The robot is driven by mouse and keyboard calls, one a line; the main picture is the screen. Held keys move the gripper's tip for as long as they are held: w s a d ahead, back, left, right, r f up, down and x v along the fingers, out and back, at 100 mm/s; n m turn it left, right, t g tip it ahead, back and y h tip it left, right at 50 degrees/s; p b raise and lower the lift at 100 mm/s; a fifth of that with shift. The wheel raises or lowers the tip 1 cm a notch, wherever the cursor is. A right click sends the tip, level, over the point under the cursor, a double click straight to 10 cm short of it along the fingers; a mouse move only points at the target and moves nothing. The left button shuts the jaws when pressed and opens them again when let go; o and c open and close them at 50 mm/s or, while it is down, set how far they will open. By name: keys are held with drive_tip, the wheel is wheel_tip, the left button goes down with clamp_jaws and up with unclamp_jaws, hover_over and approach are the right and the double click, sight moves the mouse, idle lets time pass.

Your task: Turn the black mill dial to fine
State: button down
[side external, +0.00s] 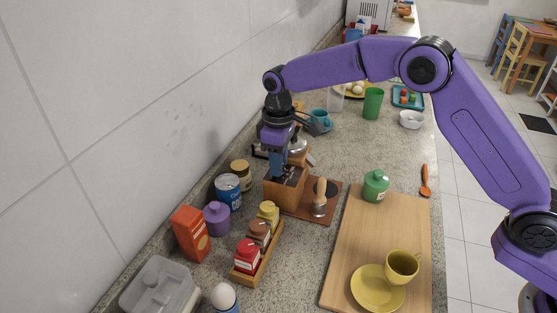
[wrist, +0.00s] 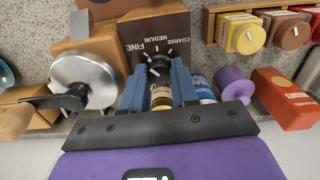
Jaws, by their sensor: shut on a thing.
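The black mill dial (wrist: 158,61) sits on a dark brown plate (wrist: 182,28) printed COARSE, MEDIUM and FINE, with white tick marks around the dial. My gripper (wrist: 158,75) has its two blue fingers closed on either side of the dial, and the fingertips hide part of it. I cannot tell for certain which label its pointer faces. In the side external view my gripper (side external: 283,172) points down at the wooden mill box (side external: 284,194), and the dial is hidden there. The mill's silver dome (wrist: 85,80) and black crank are left of the fingers in the wrist view.
A brown board with a wooden-handled tamper (side external: 320,197) lies right of the mill. A jar (side external: 241,174), a blue can (side external: 228,192) and a purple pot (side external: 217,218) stand by the wall. A spice rack (side external: 262,262) stands in front. A cutting board (side external: 345,240) holds a yellow cup.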

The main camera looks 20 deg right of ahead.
drive_tip(key=shift+r, duration=0.1)
drive_tip(key=c, duration=0.9)
unclamp_jaws()
drive_tip(key=shift+o, duration=0.2)
wheel_tip(320, 180, up, 17)
drive_tip(key=shift+r, duration=0.15)
